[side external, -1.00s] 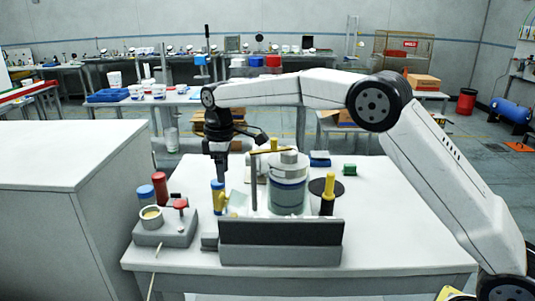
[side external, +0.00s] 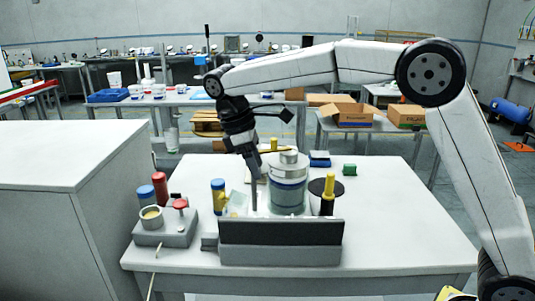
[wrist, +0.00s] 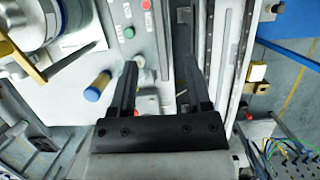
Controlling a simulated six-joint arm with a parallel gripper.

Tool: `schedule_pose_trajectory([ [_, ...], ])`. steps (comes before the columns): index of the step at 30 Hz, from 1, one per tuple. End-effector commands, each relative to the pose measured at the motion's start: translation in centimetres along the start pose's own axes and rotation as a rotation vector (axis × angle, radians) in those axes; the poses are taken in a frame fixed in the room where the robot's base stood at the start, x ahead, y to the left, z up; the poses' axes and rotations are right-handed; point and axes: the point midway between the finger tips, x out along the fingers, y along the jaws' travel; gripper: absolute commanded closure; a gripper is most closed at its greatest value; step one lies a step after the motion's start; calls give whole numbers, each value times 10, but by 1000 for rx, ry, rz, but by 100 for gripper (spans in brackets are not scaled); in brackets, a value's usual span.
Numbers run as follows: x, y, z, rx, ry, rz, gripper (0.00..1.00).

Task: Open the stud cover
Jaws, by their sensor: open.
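I cannot tell for sure which part is the stud cover. A round canister (side external: 288,185) with a grey lid and blue band stands upright behind a grey fixture (side external: 280,254) with a black front panel. A yellow cylinder with a blue cap (side external: 218,187) stands left of it; it also shows in the wrist view (wrist: 97,87). My gripper (side external: 252,172) is tilted above the table, left of the canister, overlapping a thin post. In the wrist view my gripper (wrist: 160,64) has its fingers apart, with nothing visibly held; a strip with red and green buttons lies beyond.
A yellow-topped black knob (side external: 328,190) stands right of the canister. A grey box with a red button (side external: 180,204) sits at the table's left, beside red and blue cylinders. The table's right side (side external: 400,215) is clear.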

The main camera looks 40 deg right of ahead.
Motion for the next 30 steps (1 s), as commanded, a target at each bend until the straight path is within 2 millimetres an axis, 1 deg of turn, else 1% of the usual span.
schedule_pose_trajectory([
  [3, -2, -8, 11, 1, -34, 3, 38],
  [9, -2, -14, 20, 4, -66, 6, 38],
  [21, -2, -14, 22, 5, -72, 6, 38],
  [26, -1, -10, 15, 4, -51, 4, 38],
  [29, 0, -1, 1, 2, -12, 0, 38],
  [30, 1, 4, -6, 1, 10, -1, 38],
])
